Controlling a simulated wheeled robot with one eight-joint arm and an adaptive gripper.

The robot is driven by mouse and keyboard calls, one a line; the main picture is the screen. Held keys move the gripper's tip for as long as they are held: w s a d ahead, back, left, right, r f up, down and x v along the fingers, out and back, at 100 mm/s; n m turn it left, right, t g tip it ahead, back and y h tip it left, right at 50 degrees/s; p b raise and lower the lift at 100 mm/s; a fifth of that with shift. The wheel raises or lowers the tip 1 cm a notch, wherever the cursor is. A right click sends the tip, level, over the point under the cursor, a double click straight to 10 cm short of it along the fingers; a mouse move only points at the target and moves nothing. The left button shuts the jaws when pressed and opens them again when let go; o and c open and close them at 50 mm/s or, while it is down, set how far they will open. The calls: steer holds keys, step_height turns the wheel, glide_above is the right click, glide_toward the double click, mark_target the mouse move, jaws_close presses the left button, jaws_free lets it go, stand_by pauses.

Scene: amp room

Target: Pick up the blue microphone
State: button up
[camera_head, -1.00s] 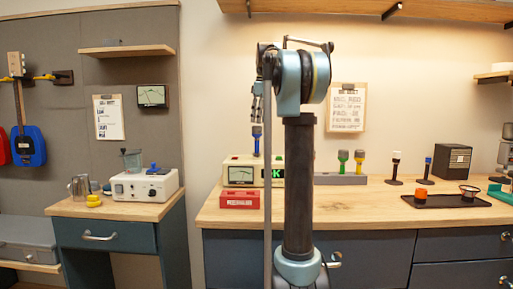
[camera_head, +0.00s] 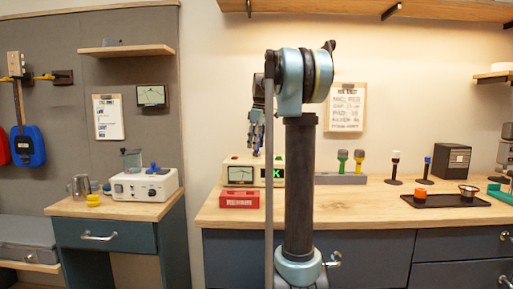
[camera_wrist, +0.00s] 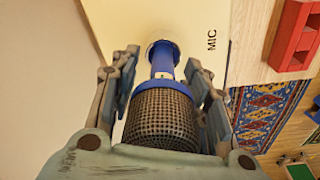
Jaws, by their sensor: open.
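The blue microphone (camera_wrist: 163,118) has a dark mesh head and a blue collar and stem. In the wrist view it stands between the two fingers of my gripper (camera_wrist: 162,68), its stem in a round hole of a cream panel marked "MIC". The fingers are open on either side of the head, and I cannot tell whether they touch it. In the head view my gripper (camera_head: 256,135) points down above the cream meter box (camera_head: 270,165) and hides most of the microphone.
A red box (camera_head: 239,199) sits in front of the meter box. Green (camera_head: 342,157) and yellow (camera_head: 359,157) microphones stand in a grey rack to the right. A black tray (camera_head: 450,201) holds small items. The counter's front middle is clear.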

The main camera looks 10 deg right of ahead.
steer(key=shift+f, duration=0.35)
jaws_close()
step_height(320, 180, up, 10)
steer(key=shift+r, duration=0.1)
stand_by(0.7)
